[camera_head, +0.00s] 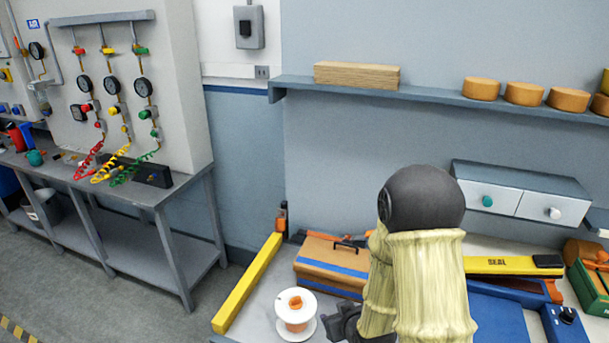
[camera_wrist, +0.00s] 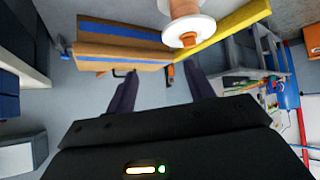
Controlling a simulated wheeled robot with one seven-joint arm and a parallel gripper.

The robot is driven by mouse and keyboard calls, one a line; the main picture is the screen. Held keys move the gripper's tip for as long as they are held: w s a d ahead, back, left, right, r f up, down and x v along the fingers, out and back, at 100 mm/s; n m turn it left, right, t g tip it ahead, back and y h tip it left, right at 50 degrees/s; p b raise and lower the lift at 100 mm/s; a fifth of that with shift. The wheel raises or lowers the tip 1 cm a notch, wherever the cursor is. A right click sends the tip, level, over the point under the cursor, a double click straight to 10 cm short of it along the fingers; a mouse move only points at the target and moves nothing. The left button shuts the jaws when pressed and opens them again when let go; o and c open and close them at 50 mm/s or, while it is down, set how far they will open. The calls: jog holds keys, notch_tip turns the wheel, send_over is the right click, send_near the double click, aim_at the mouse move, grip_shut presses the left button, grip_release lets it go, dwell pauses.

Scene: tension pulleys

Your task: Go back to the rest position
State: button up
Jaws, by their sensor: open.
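My gripper shows at the bottom of the head view (camera_head: 345,322), low over the workbench and partly cut off by the frame edge. In the wrist view my gripper (camera_wrist: 162,92) has its two dark fingers spread apart with nothing between them. A white-flanged spool with an orange core (camera_head: 296,309) stands upright on the bench just left of my gripper. It also shows at the top of the wrist view (camera_wrist: 189,25), beyond the fingers. My own arm, in a pale yellow sleeve, covers the middle of the bench in the head view.
A brown box with blue stripes (camera_head: 333,262) lies behind the spool. A yellow bar (camera_head: 247,285) runs along the bench's left edge. A shelf (camera_head: 440,95) and a white-fronted drawer unit (camera_head: 520,194) are on the wall. A blue tray (camera_head: 497,317) lies right of my arm.

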jog(key=s+d+r+m+g+h, duration=0.1)
jog(key=s+d+r+m+g, duration=0.1)
jog(key=s+r, duration=0.4)
jog(key=s+d+r+m+g+h, duration=0.1)
jog(key=s+d+r+m+g, duration=0.1)
jog(key=s+d+r+g, duration=0.2)
jog(key=s+r, duration=0.2)
jog(key=s, duration=0.2)
jog(key=shift+d+h+p, duration=0.4)
dwell(1.4)
